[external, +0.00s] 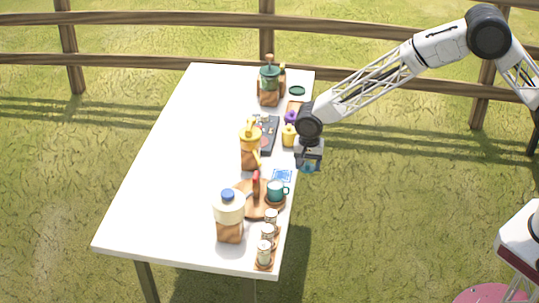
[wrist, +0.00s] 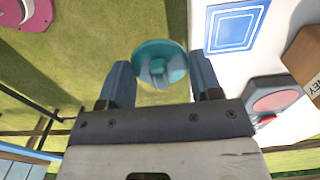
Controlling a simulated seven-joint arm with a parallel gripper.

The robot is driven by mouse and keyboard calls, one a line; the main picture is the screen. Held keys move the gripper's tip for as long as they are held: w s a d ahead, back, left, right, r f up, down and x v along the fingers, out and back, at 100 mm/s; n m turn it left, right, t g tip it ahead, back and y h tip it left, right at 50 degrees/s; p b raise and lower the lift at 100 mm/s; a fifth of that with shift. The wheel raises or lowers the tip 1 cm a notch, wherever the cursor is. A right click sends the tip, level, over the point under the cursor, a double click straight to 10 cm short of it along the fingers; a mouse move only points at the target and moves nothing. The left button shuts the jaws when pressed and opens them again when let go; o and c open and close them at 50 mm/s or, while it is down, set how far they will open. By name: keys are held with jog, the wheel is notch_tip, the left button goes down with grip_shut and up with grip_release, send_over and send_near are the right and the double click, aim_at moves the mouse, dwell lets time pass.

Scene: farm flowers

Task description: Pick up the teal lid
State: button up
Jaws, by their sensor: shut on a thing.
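The teal lid (wrist: 152,54) is a round disc with a raised knob that faces the wrist camera. It sits between the two fingers of my gripper (wrist: 160,72), which is shut on it. In the external view my gripper (external: 309,165) hangs at the right edge of the white table, beside the blue patterned tile. The lid is small and mostly hidden by the fingers there. In the wrist view, grass shows behind the lid, with the tabletop to its right.
The blue tile (external: 283,175) lies near the table edge (external: 165,150). A teal mug (external: 275,188), a jar with a blue cap (external: 229,215) and several small jars (external: 266,236) stand at the near end. A yellow pitcher (external: 250,150) and a dark green disc (external: 297,91) are farther back.

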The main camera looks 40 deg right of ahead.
jog(key=s+d, duration=0.4)
jog(key=s, duration=0.1)
jog(key=shift+s+d+r, duration=0.25)
jog(key=shift+d+r, duration=0.1)
jog(key=shift+a, duration=0.1)
dwell(0.6)
jog(key=w+a+r, duration=0.1)
jog(key=a+r, duration=0.4)
jog(key=a, duration=0.5)
jog(key=w+a+r, duration=0.1)
jog(key=a+r, duration=0.4)
jog(key=a, duration=0.5)
jog(key=shift+w+n, duration=0.35)
jog(key=shift+n, duration=0.05)
jog(key=shift+f, duration=0.1)
jog(key=shift+f, duration=3.1)
jog(key=shift+f, duration=0.2)
